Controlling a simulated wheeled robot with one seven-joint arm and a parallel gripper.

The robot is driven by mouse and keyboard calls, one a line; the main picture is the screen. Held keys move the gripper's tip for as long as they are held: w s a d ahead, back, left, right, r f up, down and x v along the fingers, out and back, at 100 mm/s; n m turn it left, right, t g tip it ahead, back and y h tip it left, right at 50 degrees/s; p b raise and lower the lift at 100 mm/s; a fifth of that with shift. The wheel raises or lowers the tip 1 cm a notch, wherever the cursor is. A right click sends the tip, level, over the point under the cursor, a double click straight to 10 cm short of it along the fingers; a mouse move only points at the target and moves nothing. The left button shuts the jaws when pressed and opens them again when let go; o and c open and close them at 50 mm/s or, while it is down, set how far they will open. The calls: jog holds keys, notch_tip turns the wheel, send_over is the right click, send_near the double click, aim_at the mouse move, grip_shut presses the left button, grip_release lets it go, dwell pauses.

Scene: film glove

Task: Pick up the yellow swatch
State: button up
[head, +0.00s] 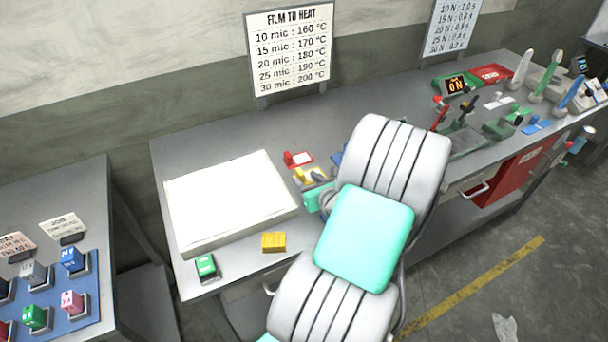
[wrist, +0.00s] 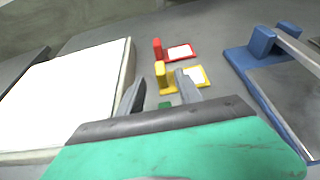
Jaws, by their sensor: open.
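The yellow swatch (wrist: 166,79) is a flat yellow card with a white panel and an upright yellow tab. In the wrist view it lies on the grey bench just beyond my gripper (wrist: 160,83). The tab shows in the gap between my two open grey fingers, and the right finger overlaps part of the card. I cannot tell if the fingers are level with the tab. In the head view the swatch (head: 306,174) is partly covered by my gripper (head: 319,181), and my arm hides much of the area to the right.
A red swatch (wrist: 179,52) lies just behind the yellow one, and a bit of green (wrist: 165,105) shows nearer. A blue frame (wrist: 239,60) stands right, a white-topped slab (head: 230,200) left. A yellow block (head: 274,242) and green block (head: 206,266) sit near the front edge.

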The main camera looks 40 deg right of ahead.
jog(key=x, duration=0.3)
jog(key=shift+s, duration=0.1)
jog(key=shift+c, duration=0.3)
jog(key=shift+s, duration=0.1)
grip_shut()
